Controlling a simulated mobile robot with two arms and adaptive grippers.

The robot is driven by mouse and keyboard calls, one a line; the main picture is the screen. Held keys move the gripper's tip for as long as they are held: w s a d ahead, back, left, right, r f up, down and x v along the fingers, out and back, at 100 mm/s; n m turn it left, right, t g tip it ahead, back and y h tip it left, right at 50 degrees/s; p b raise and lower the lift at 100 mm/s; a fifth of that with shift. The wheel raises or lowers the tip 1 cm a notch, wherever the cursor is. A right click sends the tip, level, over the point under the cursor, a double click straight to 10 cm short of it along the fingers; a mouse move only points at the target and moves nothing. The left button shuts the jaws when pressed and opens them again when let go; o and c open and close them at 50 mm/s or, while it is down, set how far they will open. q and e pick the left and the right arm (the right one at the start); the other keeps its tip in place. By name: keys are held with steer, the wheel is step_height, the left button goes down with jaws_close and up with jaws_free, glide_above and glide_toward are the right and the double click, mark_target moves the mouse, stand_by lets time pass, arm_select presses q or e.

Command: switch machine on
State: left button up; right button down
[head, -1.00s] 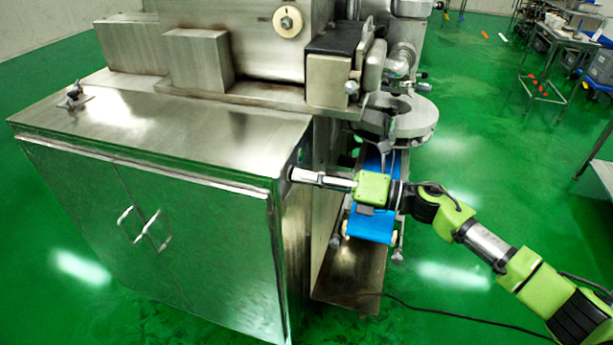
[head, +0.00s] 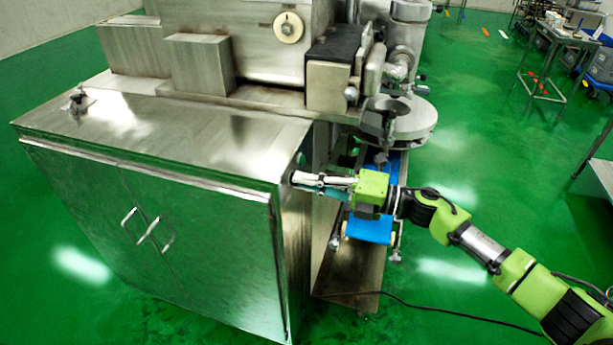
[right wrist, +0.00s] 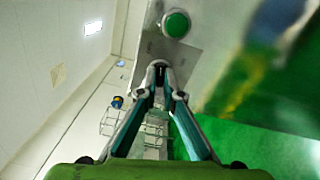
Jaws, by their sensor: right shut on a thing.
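The steel machine (head: 255,50) stands at the back, with a steel cabinet (head: 150,235) in front. My right gripper (head: 296,178) reaches from the right to the cabinet's right side near its top edge. In the right wrist view the gripper (right wrist: 160,67) has its fingertips together, with a small dark thing between them that I cannot make out clearly. A round green button (right wrist: 175,24) sits on a grey panel (right wrist: 187,62) just beyond the fingertips, and the fingers are apart from it in the picture. My left gripper is not in view.
A blue conveyor belt (head: 369,229) lies below and behind my right wrist. A round steel plate (head: 413,122) is above it. A dark cable (head: 450,316) runs over the green floor. A cart (head: 545,85) stands far right, and the floor between is clear.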

steer(key=m+p, duration=0.6)
steer(key=m, duration=0.6)
steer(key=shift+m, duration=0.4)
stand_by(0.3)
steer(key=c, duration=2.2)
jaws_free()
steer(key=shift+d, duration=0.15)
steer(key=v, duration=1.1)
steer(key=shift+s+d+r, duration=0.1)
steer(key=shift+d, duration=0.25)
